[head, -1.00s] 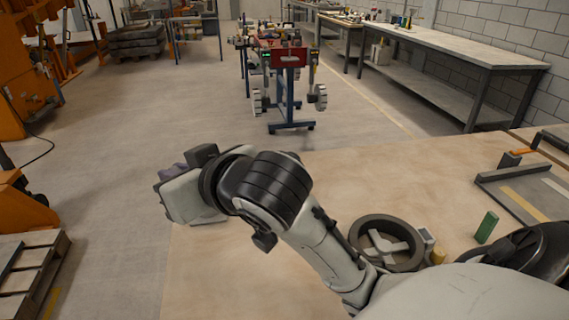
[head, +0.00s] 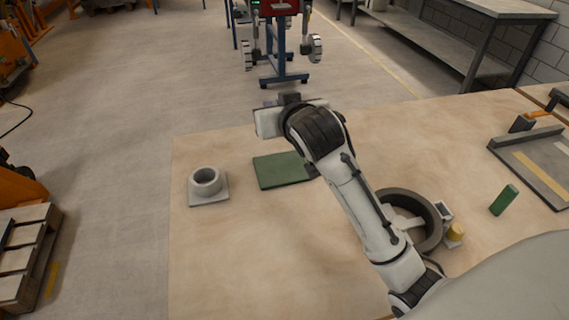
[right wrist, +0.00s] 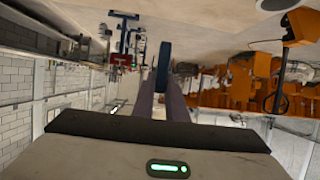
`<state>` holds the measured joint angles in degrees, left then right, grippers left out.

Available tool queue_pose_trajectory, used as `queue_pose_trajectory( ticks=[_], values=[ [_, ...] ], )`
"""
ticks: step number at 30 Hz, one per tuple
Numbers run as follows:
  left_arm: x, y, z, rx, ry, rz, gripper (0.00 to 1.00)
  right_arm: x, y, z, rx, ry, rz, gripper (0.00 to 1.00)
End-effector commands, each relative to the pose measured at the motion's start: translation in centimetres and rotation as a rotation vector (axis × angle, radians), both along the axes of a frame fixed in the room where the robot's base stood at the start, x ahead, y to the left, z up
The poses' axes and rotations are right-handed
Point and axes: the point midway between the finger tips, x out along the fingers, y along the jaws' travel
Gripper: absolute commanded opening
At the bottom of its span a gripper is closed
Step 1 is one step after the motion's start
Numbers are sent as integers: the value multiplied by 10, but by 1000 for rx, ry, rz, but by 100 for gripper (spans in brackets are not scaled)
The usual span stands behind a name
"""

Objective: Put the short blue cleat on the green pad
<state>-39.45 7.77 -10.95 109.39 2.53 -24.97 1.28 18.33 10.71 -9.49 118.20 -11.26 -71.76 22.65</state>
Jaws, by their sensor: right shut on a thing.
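The green pad (head: 277,172) lies flat on the table in the head view, its right end partly behind my right arm. My right gripper (right wrist: 162,88) is shut on a dark blue piece (right wrist: 163,60), which looks like the short blue cleat, held between the fingertips in the right wrist view. In the head view the right hand (head: 285,118) is beyond the pad's far edge in the picture, raised above the table. The fingertips and the cleat are hidden there behind the hand. My left gripper is out of view.
A grey collar on a square base (head: 207,194) stands left of the pad. A grey tray (head: 517,170) is at the far right. The table (head: 240,255) is clear in front.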

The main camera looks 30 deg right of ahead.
Motion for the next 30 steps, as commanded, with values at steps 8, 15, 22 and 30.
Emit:
queue_pose_trajectory(
  ticks=[8, 15, 22, 30],
  values=[
    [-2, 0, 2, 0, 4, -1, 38, 17, -23, -52, 1, 2, -49, 0],
    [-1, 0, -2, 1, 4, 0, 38, 17, -23, -96, 0, 1, -48, 0],
    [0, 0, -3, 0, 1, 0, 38, 17, -23, -114, 1, 0, -48, 0],
    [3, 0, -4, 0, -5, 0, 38, 17, -23, -144, 0, -3, -48, 0]
  ],
)
